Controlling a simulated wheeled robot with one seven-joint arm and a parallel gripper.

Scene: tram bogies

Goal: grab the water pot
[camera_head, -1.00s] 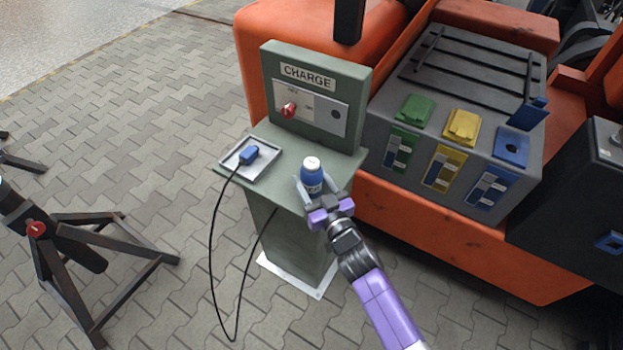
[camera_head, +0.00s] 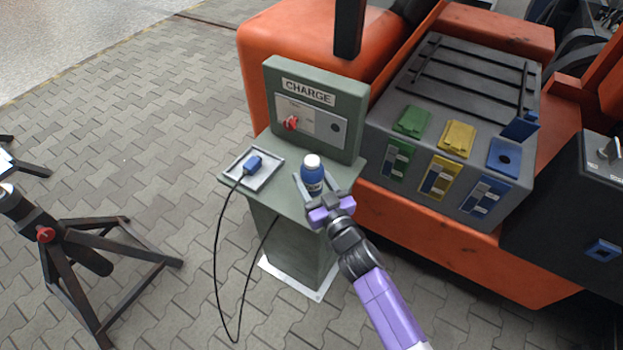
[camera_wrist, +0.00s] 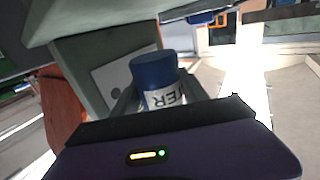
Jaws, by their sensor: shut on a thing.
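The water pot (camera_head: 312,174) is a small blue bottle with a white cap and a white label. It stands upright on or just above the right part of the charger's green shelf (camera_head: 285,193); I cannot tell if its base touches. In the wrist view the pot (camera_wrist: 155,72) is between the fingers, and its label shows letters ending in "TER". My gripper (camera_head: 316,186) is shut on the pot from the front, one finger on each side. The gripper hides part of the pot's lower body.
A grey tray (camera_head: 269,181) with a blue plug (camera_head: 252,163) on a black cable is left of the pot. The CHARGE panel (camera_head: 312,110) rises behind. An orange vehicle (camera_head: 440,228) with a grey battery box stands right. A dark stand (camera_head: 75,245) is at left; paving between is clear.

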